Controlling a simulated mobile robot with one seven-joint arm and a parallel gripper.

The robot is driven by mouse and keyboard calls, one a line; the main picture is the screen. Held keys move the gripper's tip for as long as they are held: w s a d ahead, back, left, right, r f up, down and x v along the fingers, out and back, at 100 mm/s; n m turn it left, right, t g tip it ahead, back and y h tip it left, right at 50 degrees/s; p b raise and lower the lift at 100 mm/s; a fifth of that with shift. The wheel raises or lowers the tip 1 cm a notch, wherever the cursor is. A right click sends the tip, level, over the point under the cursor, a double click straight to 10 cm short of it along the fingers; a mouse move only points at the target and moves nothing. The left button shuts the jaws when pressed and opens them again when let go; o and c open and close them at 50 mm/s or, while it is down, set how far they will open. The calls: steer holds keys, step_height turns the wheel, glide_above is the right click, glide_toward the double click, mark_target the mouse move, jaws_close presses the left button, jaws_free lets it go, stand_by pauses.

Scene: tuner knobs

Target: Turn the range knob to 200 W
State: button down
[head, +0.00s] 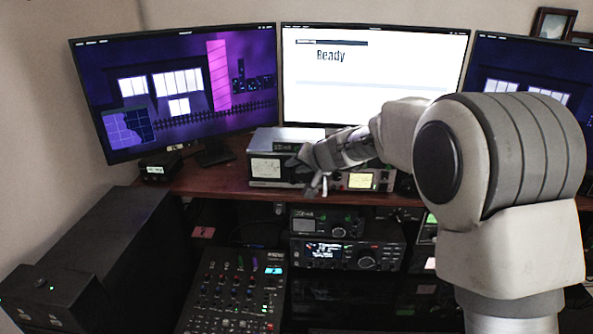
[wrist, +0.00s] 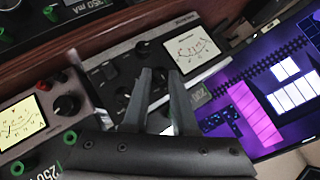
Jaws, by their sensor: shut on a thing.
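The tuner is a grey box with a pale needle meter, on the desk below the middle monitor in the head view (head: 266,169). In the wrist view its dark front panel (wrist: 185,48) shows the meter and several black knobs. My gripper (head: 303,163) is at the right part of the tuner's front. In the wrist view my gripper's two fingers (wrist: 160,74) reach the panel and are shut on a dark knob between them, mostly hidden by the fingers. I cannot read its label or pointer, nor tell its setting. Another black knob (wrist: 143,47) is just beyond the fingertips.
A second unit with a lit meter (head: 360,181) stands close on the right. A mixer (head: 235,290) and a radio (head: 347,254) are below the desk. The middle monitor (head: 375,70) reads "Ready". Green and red terminals (wrist: 70,137) are near the gripper.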

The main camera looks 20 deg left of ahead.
steer(key=m+y+b, duration=0.1)
steer(key=b, duration=0.6)
steer(key=f+m+y+b, duration=0.1)
steer(key=y+b, duration=0.1)
steer(key=b, duration=0.6)
steer(key=m+y+b, duration=0.1)
steer(key=y+b, duration=0.1)
steer(key=b, duration=0.6)
steer(key=shift+w+d+f, duration=0.1)
steer(key=shift+d+f, duration=0.2)
steer(key=shift+d, duration=0.05)
steer(key=shift+b, duration=0.35)
steer(key=shift+r+m+t+y+b, duration=0.3)
steer(key=shift+m+y+b, duration=0.15)
steer(key=shift+b, duration=0.4)
steer(key=c, duration=0.7)
jaws_free()
steer(key=shift+f, duration=0.1)
steer(key=v, duration=1.7)
steer(key=shift+d, duration=0.2)
